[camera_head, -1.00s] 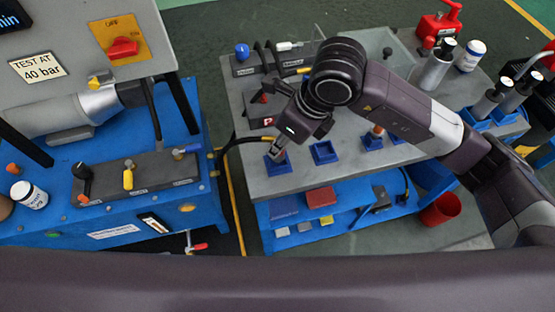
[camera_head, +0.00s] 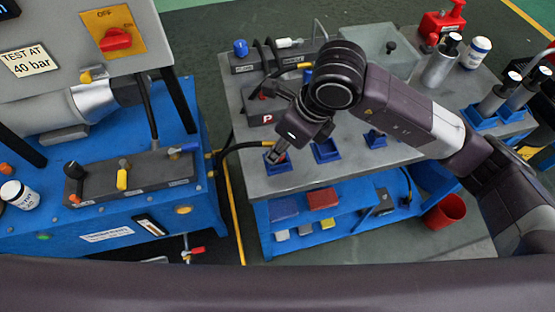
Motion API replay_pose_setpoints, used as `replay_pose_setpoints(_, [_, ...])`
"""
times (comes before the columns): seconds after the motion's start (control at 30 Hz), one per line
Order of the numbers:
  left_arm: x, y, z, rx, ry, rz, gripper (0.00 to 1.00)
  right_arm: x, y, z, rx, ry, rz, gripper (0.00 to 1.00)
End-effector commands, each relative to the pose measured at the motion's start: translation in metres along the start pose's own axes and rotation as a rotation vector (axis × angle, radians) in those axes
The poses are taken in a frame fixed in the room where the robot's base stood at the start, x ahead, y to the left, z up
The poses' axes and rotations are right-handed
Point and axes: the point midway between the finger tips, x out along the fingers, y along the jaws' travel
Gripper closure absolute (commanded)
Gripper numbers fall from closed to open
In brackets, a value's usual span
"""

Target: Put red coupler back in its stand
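A middle blue stand (camera_head: 326,152) looks empty. A third blue stand (camera_head: 375,141) is partly behind my arm, and its content is unclear. My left gripper is out of view.
A grey block marked P (camera_head: 264,119) and hoses lie behind the gripper. A red bin (camera_head: 445,211) stands on the floor. A blue machine (camera_head: 110,215) with valve levers is at left. White-capped cylinders (camera_head: 492,100) stand at the right.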

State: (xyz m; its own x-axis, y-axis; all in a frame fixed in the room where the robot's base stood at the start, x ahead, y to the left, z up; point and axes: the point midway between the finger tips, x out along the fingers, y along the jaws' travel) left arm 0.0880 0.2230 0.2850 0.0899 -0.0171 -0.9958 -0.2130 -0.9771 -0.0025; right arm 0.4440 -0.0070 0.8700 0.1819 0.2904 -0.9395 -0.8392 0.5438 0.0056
Motion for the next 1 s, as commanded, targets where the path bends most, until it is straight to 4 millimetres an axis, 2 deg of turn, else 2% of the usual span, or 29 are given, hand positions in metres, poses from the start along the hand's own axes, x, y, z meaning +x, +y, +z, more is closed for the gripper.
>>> replay_pose_setpoints(0.03, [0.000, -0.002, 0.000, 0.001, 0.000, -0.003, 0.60, -0.001, 0.000, 0.000, 0.000, -0.001, 0.000, 0.63])
replay_pose_setpoints(0.1, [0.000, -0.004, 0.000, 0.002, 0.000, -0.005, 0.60, 0.000, 0.000, 0.000, 0.000, -0.001, 0.000, 0.56])
replay_pose_setpoints(0.57, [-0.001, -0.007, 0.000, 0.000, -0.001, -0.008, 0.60, -0.001, 0.000, 0.000, 0.000, 0.000, 0.000, 0.56])
replay_pose_setpoints(1.0, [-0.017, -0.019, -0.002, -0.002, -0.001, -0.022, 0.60, -0.033, -0.001, 0.001, 0.001, -0.001, -0.001, 0.56])
